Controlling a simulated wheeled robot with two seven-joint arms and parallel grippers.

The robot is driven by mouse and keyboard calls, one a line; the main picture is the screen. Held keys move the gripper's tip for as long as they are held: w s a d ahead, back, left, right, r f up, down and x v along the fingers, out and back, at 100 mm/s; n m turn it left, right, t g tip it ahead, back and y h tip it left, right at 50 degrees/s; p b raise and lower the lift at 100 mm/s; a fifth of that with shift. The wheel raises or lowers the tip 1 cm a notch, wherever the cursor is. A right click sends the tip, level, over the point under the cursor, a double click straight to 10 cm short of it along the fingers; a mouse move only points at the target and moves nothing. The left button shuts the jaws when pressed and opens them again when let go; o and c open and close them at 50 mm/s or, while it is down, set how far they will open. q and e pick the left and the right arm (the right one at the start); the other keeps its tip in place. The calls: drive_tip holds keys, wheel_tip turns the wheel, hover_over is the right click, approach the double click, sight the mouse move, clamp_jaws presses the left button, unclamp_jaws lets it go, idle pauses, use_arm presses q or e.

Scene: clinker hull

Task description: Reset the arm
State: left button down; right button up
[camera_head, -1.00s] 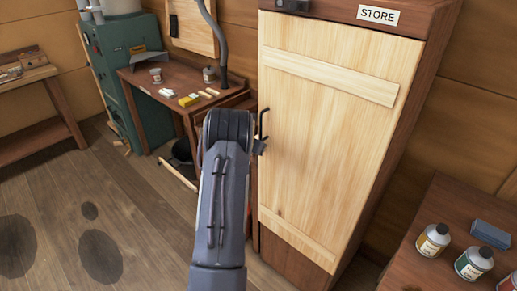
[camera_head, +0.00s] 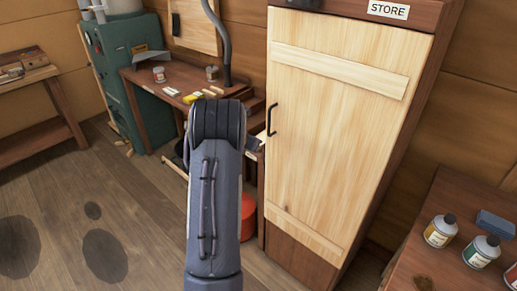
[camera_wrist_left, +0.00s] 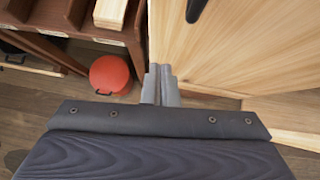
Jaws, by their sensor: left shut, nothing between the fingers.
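My left arm rises from the bottom middle of the head view. Its gripper (camera_head: 254,144) is mostly hidden behind the wrist, with a small part showing left of the store cupboard. In the left wrist view the two fingers (camera_wrist_left: 160,84) are together with nothing between them, close to the left edge of the pale door. The cupboard door (camera_head: 335,150) looks shut in the head view. Its dark handle (camera_head: 271,120) is just right of the gripper and apart from it; a handle also shows at the top of the left wrist view (camera_wrist_left: 195,9). My right gripper is not in view.
A red round container (camera_wrist_left: 110,75) is on the floor beside the cupboard. A desk (camera_head: 160,80) with small items and a green cabinet (camera_head: 120,65) stand at the back left. A table with several bottles (camera_head: 440,230) is at the right. The left floor is open.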

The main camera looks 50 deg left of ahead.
use_arm(q)
drive_tip(key=shift+a+v, duration=0.2)
drive_tip(key=shift+v, duration=1.05)
drive_tip(key=shift+a+v, duration=0.15)
drive_tip(key=shift+v, duration=1.1)
